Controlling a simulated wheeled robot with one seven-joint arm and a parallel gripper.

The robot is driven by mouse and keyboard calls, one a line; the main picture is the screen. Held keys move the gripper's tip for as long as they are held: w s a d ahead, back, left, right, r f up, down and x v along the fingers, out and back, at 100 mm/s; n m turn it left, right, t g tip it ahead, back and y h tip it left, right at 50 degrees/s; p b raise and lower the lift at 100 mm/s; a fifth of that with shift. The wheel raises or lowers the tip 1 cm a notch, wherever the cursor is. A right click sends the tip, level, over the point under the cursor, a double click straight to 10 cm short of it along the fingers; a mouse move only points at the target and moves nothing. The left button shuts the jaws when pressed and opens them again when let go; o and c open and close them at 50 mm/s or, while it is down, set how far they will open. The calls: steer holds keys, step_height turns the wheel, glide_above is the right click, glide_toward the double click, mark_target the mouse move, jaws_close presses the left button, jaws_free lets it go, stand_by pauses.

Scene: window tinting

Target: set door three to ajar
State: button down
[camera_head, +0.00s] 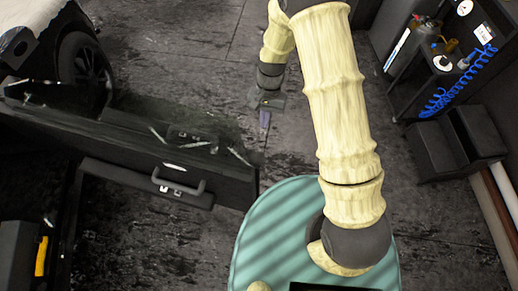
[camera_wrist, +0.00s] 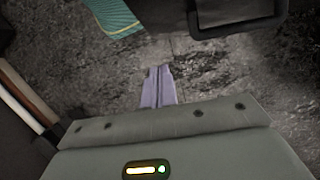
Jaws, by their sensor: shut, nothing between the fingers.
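A dark car door (camera_head: 225,180) stands swung out from the car in the head view, its inner side with a grey pull handle (camera_head: 180,188) towards me. My gripper (camera_head: 264,120) hangs beyond the door's free end, over the dark floor, apart from the handle. In the wrist view its pale violet fingers (camera_wrist: 158,75) are together with nothing between them. A dark panel (camera_wrist: 238,12) at the top of the wrist view looks like part of the door. I cannot read any door number.
The car's wheel (camera_head: 85,62) is at the upper left. A black shelf (camera_head: 445,60) with bottles and a blue coiled hose (camera_head: 455,85) stands at the upper right, dark steps (camera_head: 455,145) below it. Rolls (camera_head: 500,195) lean at the right edge. Floor between is clear.

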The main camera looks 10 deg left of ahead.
steer(key=s+a+f+p, duration=0.1)
steer(key=s+f+p, duration=0.4)
steer(key=f, duration=0.4)
steer(key=shift+s, duration=0.9)
steer(key=shift+f, duration=0.1)
